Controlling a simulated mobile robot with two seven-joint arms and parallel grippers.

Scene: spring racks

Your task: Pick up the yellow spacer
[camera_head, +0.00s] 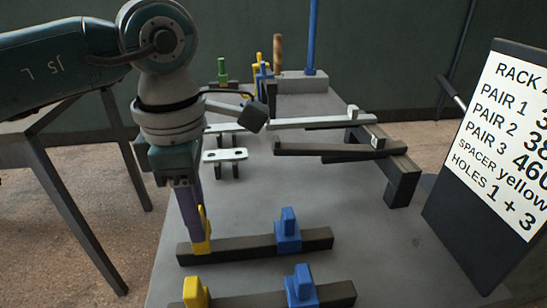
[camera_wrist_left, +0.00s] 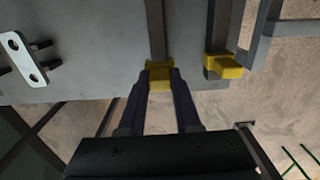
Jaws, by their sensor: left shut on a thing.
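The yellow spacer (camera_head: 202,236), a stepped block, sits at the left end of a dark rail on the grey table. My left gripper (camera_head: 196,222) points down at it, with its purple fingers shut on it. In the left wrist view the two fingers (camera_wrist_left: 160,82) lie on either side of the yellow spacer (camera_wrist_left: 159,70). The fingers cover part of the block in the head view. I cannot tell whether it is clear of the rail. My right gripper is not in view.
A blue block (camera_head: 288,230) stands on the same rail. A nearer rail carries another yellow block (camera_head: 195,293) and a blue block (camera_head: 301,285). A white two-hole plate (camera_head: 225,155) and long bars (camera_head: 322,149) lie behind. A sign (camera_head: 507,140) stands at right.

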